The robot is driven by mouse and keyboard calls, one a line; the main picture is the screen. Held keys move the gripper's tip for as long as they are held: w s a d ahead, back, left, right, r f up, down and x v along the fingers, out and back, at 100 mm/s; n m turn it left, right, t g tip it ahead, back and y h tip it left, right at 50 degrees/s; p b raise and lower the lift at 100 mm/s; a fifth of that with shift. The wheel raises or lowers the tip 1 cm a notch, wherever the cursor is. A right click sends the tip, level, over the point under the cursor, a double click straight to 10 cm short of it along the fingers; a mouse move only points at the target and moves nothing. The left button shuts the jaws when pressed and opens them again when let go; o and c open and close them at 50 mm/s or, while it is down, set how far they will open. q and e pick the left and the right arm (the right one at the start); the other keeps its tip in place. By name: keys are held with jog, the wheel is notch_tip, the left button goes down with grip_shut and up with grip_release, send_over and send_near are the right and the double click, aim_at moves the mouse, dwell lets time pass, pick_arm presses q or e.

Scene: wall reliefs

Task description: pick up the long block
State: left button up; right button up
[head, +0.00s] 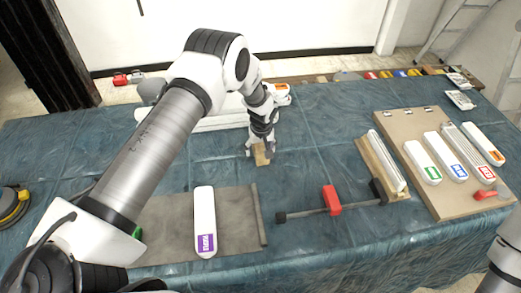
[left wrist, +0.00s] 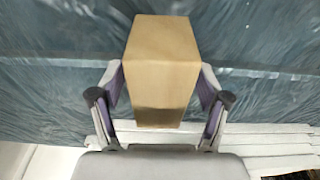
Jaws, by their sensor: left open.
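The long block (head: 262,158) is a plain tan wooden piece on the blue cloth, near the middle of the head view. In the left wrist view the block (left wrist: 160,55) shows large, between the two fingers. My left gripper (head: 261,148) points down over the block. It is open, with a finger on each side of the block; in the left wrist view (left wrist: 161,98) gaps seem to show beside the block. The gripper hides part of the block in the head view. My right gripper is out of view.
A red and black clamp (head: 330,200) lies right of the block. A tan board (head: 425,185) with several labelled white pieces is farther right. A grey mat (head: 165,222) with a purple-labelled white piece (head: 205,215) lies in front. White strips (head: 222,121) lie behind the gripper.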

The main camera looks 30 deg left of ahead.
pick_arm(q)
jog(key=shift+w+f, duration=0.1)
jog(key=shift+f, duration=0.15)
jog(key=c, duration=1.3)
jog(key=shift+r, duration=0.1)
